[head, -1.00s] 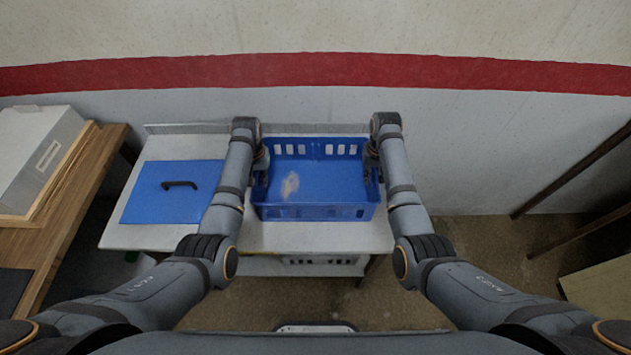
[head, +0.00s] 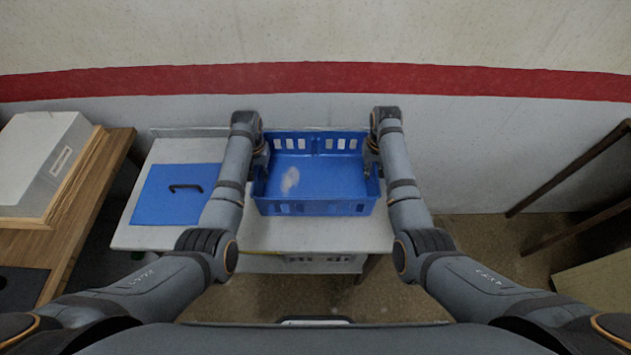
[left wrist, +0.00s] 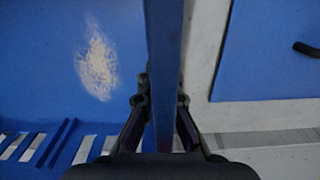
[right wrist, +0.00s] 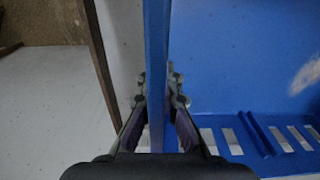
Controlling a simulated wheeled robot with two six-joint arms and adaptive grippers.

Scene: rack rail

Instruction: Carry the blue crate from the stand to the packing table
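The blue crate (head: 315,208) is an open box with slotted walls and a pale patch on its floor. It is level over the right part of the white stand (head: 290,236) and appears slightly raised from it; the gap itself is hidden. My left gripper (left wrist: 162,95) is shut on the crate's left wall, with a finger on each side. My right gripper (right wrist: 160,90) is shut on the right wall in the same way. In the head view both fingertips are mostly hidden. The packing table cannot be told for sure; a wooden table (head: 92,205) stands at left.
A flat blue panel with a black handle (head: 172,194) lies on the stand's left part. A grey-white box (head: 45,160) sits on the wooden table. A wall with a red stripe is behind. A dark frame (head: 570,180) and a tan surface (head: 598,288) are at right.

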